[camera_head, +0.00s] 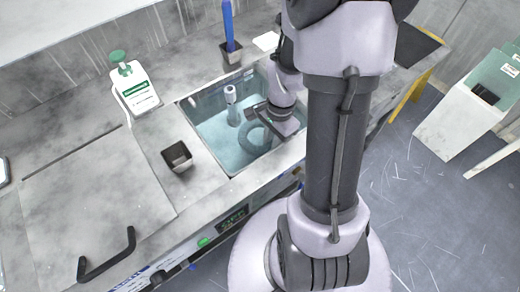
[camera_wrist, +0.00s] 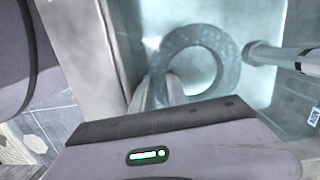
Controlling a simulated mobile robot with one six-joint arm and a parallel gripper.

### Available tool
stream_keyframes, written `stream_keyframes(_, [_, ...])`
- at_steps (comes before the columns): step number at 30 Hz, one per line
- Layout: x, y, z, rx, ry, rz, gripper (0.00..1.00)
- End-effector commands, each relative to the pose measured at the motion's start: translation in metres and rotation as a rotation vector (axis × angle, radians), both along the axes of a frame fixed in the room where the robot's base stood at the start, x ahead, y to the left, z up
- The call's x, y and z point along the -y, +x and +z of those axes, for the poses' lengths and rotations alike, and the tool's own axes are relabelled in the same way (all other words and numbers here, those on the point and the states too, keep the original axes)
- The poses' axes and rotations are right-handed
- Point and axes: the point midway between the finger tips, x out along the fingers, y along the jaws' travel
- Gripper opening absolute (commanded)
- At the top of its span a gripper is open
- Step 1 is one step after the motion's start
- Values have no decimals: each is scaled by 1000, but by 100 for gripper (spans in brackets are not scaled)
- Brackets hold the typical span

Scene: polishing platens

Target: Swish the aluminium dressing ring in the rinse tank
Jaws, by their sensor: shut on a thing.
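The dressing ring (camera_head: 243,139) is a grey ring low inside the rinse tank (camera_head: 203,118), which holds clear bluish water. In the wrist view the ring (camera_wrist: 190,36) shows as a speckled, open circle. My gripper (camera_head: 270,128) reaches down into the tank from the right. In the wrist view my gripper's two fingers (camera_wrist: 160,82) are shut on the near left part of the ring's rim. Part of the ring is hidden by my gripper in the head view. I cannot tell whether the ring touches the tank floor.
A pale upright tube (camera_head: 231,104) stands in the tank, close to the ring; it also shows in the wrist view (camera_wrist: 282,57). A small dark cup (camera_head: 177,156) and a white bottle (camera_head: 134,88) stand left of the tank. A blue rod (camera_head: 228,25) stands in a holder behind.

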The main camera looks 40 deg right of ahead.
Motion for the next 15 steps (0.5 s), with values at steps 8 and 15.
stream_keyframes(8, [0,0,-23,0,0,0,0])
stream_keyframes(15, [0,0,-20,1,-1,0,0])
